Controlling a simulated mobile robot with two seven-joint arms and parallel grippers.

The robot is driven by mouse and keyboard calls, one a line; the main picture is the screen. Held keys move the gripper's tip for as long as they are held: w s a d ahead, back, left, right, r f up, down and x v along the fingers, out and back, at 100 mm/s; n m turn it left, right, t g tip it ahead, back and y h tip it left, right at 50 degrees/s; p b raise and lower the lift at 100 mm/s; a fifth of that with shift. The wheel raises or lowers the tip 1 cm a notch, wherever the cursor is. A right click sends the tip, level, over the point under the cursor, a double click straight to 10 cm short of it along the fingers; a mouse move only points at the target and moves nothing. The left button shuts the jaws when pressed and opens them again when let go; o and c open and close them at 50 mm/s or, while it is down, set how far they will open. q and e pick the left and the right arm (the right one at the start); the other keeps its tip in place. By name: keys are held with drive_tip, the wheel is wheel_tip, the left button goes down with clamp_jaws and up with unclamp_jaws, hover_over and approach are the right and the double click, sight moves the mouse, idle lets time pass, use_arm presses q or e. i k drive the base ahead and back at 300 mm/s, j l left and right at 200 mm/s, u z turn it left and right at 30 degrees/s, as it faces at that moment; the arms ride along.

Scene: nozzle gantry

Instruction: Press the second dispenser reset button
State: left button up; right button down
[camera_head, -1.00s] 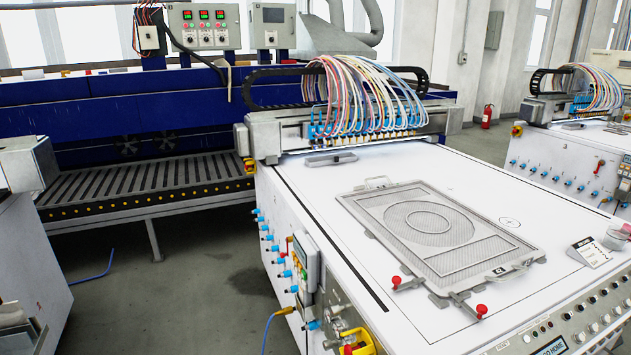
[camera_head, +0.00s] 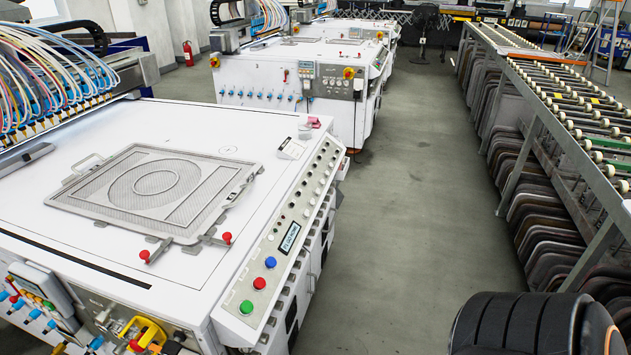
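The near white printing machine (camera_head: 200,125) has a slanted control panel (camera_head: 262,248) along its right edge. On the panel are a green button (camera_head: 246,307), a red button (camera_head: 259,283) and a blue button (camera_head: 270,262) in a row. Above them are a small display (camera_head: 289,237) and a line of several small dark knobs or buttons. I cannot tell which control is the second dispenser reset button; labels are too small to read. Neither gripper is in view. A black ribbed part with an orange rim, probably my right arm, shows at the bottom right.
A screen frame (camera_head: 196,164) with red knobs lies on the machine top. A second white machine (camera_head: 285,55) stands behind. A grey floor aisle (camera_head: 400,215) is free to the right, bordered by a long roller rack (camera_head: 565,155) holding dark frames. A red extinguisher (camera_head: 188,53) stands far back.

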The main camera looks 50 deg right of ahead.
sight(271, 262)
drive_tip(key=z, duration=1.4)
